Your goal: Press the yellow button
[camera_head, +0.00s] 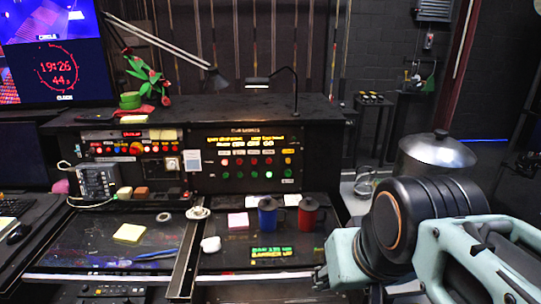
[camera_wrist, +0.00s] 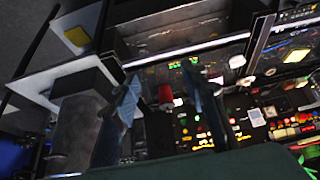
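The button panel (camera_head: 247,158) stands upright at the back of the black desk, with rows of small coloured buttons. A small yellow-orange button (camera_head: 288,160) shows at its right side, in the upper row. A second panel (camera_head: 130,148) to the left also carries red, orange and yellow lit spots. In the wrist view the panels appear turned over and too blurred to single out the yellow button. In the head view my arm fills the lower right; the fingers are hidden.
A blue mug (camera_head: 268,214) and a red mug (camera_head: 310,215) stand on the desk before the panel, beside a pink note block (camera_head: 238,221). A white cup (camera_head: 211,244) lies nearby. A large metal pot (camera_head: 436,152) stands right of the desk. A lamp (camera_head: 257,83) overhangs the panel.

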